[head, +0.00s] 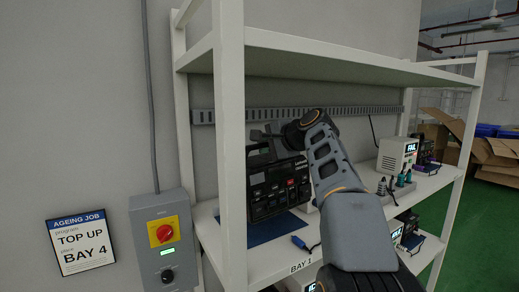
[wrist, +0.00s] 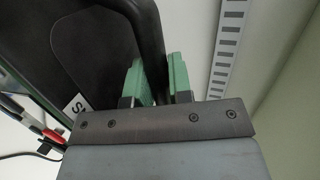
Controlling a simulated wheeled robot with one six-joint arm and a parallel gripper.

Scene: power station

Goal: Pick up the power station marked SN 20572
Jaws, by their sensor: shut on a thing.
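A black power station (head: 280,188) with sockets on its front is on the shelf's left part, above a blue mat (head: 262,232). I cannot tell whether its base touches the mat. My gripper (head: 268,136) is at its top, shut on its handle. In the wrist view the green fingers of my gripper (wrist: 160,80) stand on either side of the black handle (wrist: 152,40). The dark body of the power station (wrist: 85,45) fills the upper left there. A white label (wrist: 75,106) on it shows only the start of its letters, so the serial number cannot be read.
The white shelf (head: 280,265) is marked BAY 1, with a post at left and a board above. A white tester (head: 397,154) reading FAIL stands to the right. A control box (head: 163,240) and sign (head: 80,240) are on the wall.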

